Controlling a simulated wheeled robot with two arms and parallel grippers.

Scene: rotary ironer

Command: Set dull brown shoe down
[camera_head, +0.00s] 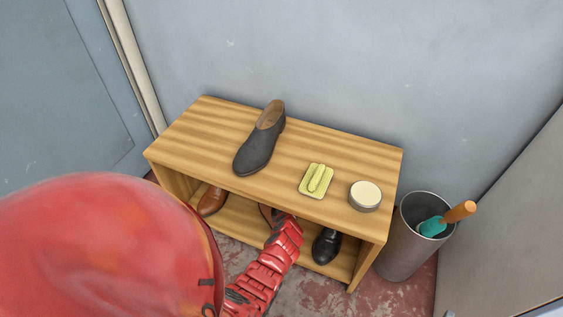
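A dark, dull brownish-grey shoe (258,143) stands upright on top of the wooden bench (335,153), with its toe toward the front edge. On the bench's lower shelf, a brown shoe (211,201) is at the left. Another brown shoe (265,213) is mostly hidden behind my red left gripper (287,226). A shiny black shoe (326,246) is at the right of the shelf. The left gripper is at the bench's open front, below the top board. Its fingertips are not clear, so I cannot tell whether it touches or holds the brown shoe. My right gripper is out of view.
A yellow-green brush or sponge (317,180) and a round pale-lidded tin (365,195) are on the bench top. A metal bin (405,244) holding an orange-handled teal tool (445,219) stands at the right. The bench top's left end is clear. Walls close in behind and right.

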